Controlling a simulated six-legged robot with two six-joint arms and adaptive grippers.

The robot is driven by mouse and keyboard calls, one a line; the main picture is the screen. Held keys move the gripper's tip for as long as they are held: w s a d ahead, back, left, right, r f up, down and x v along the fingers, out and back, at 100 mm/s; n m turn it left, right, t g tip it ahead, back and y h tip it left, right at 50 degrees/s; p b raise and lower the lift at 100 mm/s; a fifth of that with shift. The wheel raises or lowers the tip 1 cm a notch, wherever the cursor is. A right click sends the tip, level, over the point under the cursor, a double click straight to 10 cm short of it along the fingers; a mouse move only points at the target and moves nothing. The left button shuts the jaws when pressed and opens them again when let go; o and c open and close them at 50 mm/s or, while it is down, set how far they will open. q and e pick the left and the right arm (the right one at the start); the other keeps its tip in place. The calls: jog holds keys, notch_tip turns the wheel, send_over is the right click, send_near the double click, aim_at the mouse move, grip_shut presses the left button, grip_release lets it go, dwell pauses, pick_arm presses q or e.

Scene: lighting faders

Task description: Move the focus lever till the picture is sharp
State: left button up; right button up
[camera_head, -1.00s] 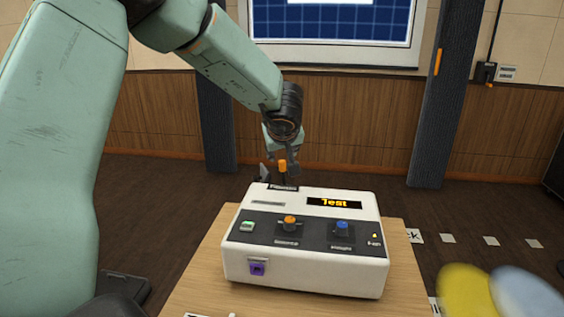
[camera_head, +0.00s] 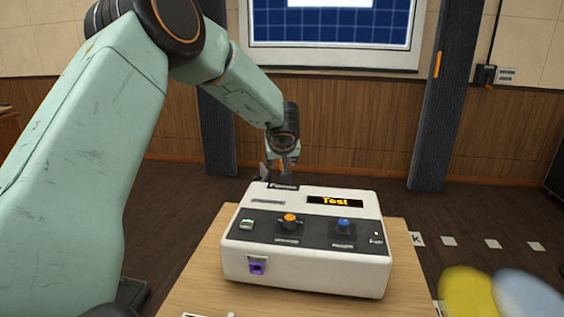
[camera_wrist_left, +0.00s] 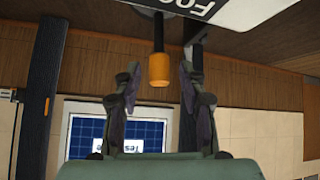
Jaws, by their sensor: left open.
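The white console (camera_head: 300,262) stands on a wooden table, with an orange knob, a blue knob, a purple-marked socket and a lit display (camera_head: 335,202). My left gripper (camera_head: 281,172) is at the console's back edge and hides the lever in the head view. It is open; in the wrist view its fingers (camera_wrist_left: 160,78) stand either side of the orange cap, with gaps showing. My right gripper is not in view.
A wall screen (camera_head: 330,22) with a blue grid hangs behind; a text panel on it shows partly in the wrist view (camera_wrist_left: 123,145). Bare table (camera_head: 408,290) lies right of the console. Blurred yellow and pale blue shapes (camera_head: 490,292) are at the lower right.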

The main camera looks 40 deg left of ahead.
pick_arm(q)
jog(key=shift+c, duration=0.2)
grip_shut()
dwell(0.6)
